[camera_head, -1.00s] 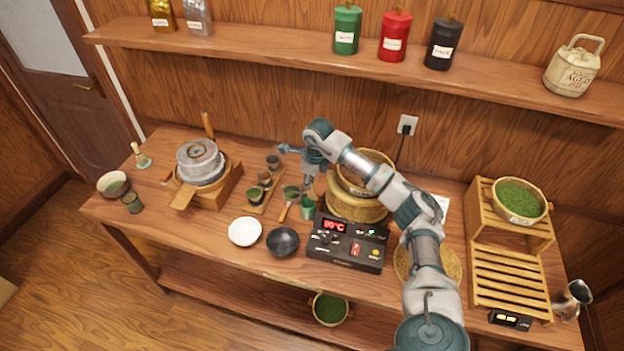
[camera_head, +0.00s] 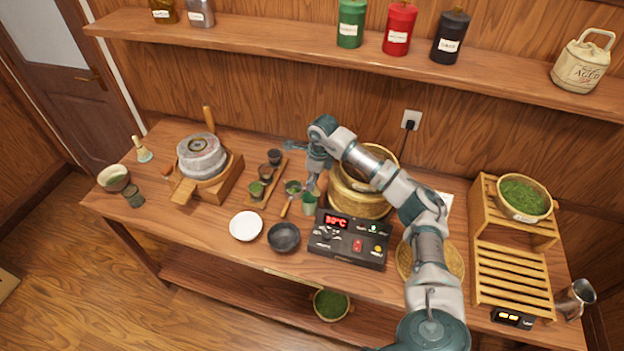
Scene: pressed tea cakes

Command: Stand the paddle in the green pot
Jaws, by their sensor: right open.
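A small green pot (camera_head: 310,204) stands on the table just left of the control box. A slim wooden handle (camera_head: 286,207), which looks like the paddle's, lies on the table left of the pot, outside it. Its far end is by a small round dark cup, and I cannot tell if they are joined. My right gripper (camera_head: 308,180) is open above and behind the pot, pointing down. It is small in the view, and its fingertips partly blend with the things behind. My left gripper is not in view.
A white bowl (camera_head: 246,226) and black bowl (camera_head: 283,237) are in front. A tray of small cups (camera_head: 268,179) and a stone mill (camera_head: 202,156) stand left.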

